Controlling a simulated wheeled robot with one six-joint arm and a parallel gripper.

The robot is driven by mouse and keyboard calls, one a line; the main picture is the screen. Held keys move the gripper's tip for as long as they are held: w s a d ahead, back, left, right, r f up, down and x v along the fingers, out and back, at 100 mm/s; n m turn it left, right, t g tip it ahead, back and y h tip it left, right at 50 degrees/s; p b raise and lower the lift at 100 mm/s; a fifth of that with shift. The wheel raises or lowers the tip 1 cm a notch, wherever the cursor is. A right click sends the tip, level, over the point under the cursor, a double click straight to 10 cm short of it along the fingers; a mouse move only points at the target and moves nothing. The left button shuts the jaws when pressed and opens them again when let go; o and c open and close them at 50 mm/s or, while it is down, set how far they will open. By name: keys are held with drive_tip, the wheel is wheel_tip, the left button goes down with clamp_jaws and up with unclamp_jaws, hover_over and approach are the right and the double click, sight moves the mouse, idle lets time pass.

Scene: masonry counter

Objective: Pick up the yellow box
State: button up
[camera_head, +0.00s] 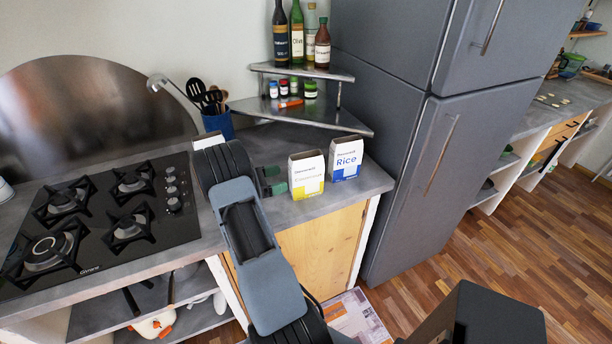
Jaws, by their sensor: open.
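The yellow box (307,175) is a small upright carton, white on top and yellow below, with print on its front that is too small to read fully. It stands on the grey counter (350,194) near the front edge. My gripper (276,180) is just left of it, at about the height of the box. Its two dark, green-tinted fingers are apart and point toward the box, with nothing visible between them. A small gap seems to show between the fingertips and the box. My arm hides part of the counter to the left.
A blue and white rice box (345,159) stands close to the right of the yellow box. Behind are a corner shelf (300,112) with bottles and jars and a blue utensil holder (218,124). A gas hob (100,215) lies left; a grey fridge (420,130) stands right.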

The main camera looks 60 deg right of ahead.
sight(298, 174)
drive_tip(key=shift+p+x, duration=1.1)
drive_tip(key=shift+x, duration=2.6)
drive_tip(key=shift+f, duration=0.1)
drive_tip(key=shift+c, duration=0.3)
drive_tip(key=c, duration=1.4)
